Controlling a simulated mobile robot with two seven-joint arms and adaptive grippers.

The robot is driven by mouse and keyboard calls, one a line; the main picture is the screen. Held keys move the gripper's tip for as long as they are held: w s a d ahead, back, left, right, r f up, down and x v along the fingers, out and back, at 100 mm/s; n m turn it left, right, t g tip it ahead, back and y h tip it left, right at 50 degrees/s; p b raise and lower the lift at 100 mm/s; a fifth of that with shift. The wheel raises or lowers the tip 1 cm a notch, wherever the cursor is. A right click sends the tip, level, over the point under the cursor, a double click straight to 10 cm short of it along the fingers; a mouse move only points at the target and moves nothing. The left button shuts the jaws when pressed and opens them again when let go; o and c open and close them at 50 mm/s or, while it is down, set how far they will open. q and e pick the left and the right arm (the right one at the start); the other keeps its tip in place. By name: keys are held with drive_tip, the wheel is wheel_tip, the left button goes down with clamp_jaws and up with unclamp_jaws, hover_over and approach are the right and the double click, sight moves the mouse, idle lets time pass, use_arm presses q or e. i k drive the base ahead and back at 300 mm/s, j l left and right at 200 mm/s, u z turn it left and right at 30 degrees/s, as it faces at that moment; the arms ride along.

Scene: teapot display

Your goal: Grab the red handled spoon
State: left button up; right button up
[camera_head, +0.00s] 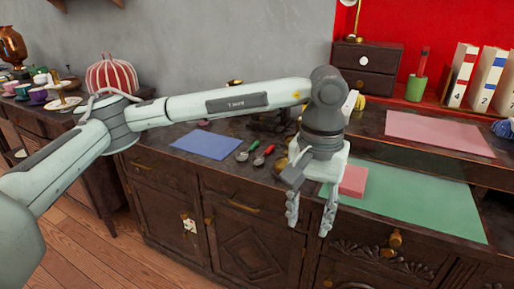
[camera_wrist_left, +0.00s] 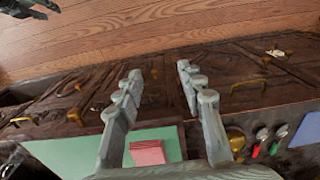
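The red-handled spoon (camera_head: 265,155) lies on the dark wooden counter, to the left of my left gripper in the head view. Its red handle also shows at the lower right of the left wrist view (camera_wrist_left: 255,152). A green-handled spoon (camera_head: 248,150) lies beside it, on its left in the head view. My left gripper (camera_head: 310,218) points down in front of the counter edge, fingers apart and empty; its fingers also show in the left wrist view (camera_wrist_left: 158,78). Part of what looks like my right gripper (camera_wrist_left: 35,10) shows at that view's top left, too cropped to judge.
A blue mat (camera_head: 206,144) lies left of the spoons. A pink block (camera_head: 353,181) and a green mat (camera_head: 425,200) lie to the right. A round brass object (camera_wrist_left: 236,138) sits close to the spoons. Drawer handles (camera_head: 240,205) stick out from the cabinet front.

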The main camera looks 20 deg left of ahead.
sight(259, 162)
drive_tip(key=i+j, duration=0.2)
drive_tip(key=j, duration=0.15)
drive_tip(key=i+j, duration=0.15)
drive_tip(key=j, duration=0.15)
drive_tip(key=i+j, duration=0.2)
drive_tip(key=j, duration=0.15)
drive_tip(key=i+j, duration=0.2)
drive_tip(key=i, duration=0.3)
drive_tip(key=l+z, duration=0.05)
